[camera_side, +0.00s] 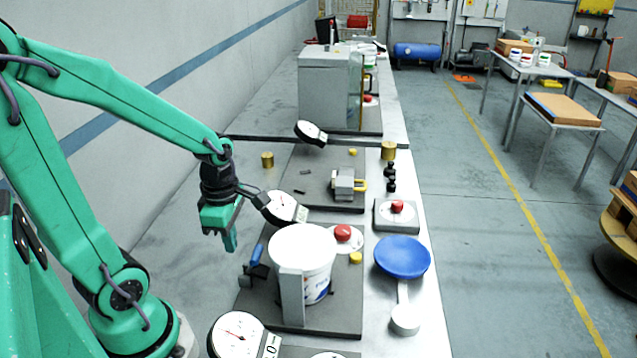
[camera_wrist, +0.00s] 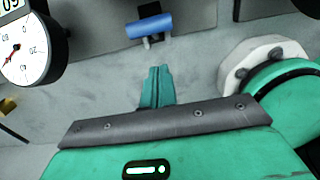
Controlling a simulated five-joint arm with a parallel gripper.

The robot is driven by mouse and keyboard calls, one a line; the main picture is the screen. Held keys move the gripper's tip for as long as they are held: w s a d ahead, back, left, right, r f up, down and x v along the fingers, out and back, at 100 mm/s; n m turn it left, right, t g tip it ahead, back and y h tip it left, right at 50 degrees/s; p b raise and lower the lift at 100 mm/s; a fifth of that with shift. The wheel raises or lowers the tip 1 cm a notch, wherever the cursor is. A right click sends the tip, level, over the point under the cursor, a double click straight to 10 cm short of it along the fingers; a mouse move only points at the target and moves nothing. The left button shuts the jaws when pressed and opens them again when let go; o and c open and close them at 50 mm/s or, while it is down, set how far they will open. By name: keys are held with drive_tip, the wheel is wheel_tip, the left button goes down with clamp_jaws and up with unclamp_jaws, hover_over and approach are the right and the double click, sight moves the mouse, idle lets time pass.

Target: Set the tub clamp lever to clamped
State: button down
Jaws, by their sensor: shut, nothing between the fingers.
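The tub clamp lever (camera_side: 257,254) has a blue handle on a dark mount and stands at the left side of the white tub (camera_side: 312,262). In the side view its handle leans up and to the right. In the wrist view the blue handle (camera_wrist: 150,27) lies across the top middle, beyond my fingertips. My gripper (camera_side: 231,244) is shut and empty, pointing down, to the left of and slightly above the lever. Its closed fingers show in the wrist view (camera_wrist: 157,78), apart from the handle. Whether the clamp touches the tub cannot be told.
The tub stands on a dark plate (camera_side: 345,318) behind a grey upright post (camera_side: 291,298). A dial gauge (camera_side: 282,207) is close to my gripper's right. Another dial (camera_side: 238,335) is at the front. A red button (camera_side: 343,232) and blue dish (camera_side: 402,256) are right of the tub.

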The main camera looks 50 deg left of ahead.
sight(257, 255)
drive_tip(key=shift+w+d+f, duration=0.2)
drive_tip(key=shift+w+d, duration=0.3)
drive_tip(key=shift+w+d+f, duration=0.15)
drive_tip(key=shift+w+d, duration=0.35)
drive_tip(key=shift+d, duration=0.1)
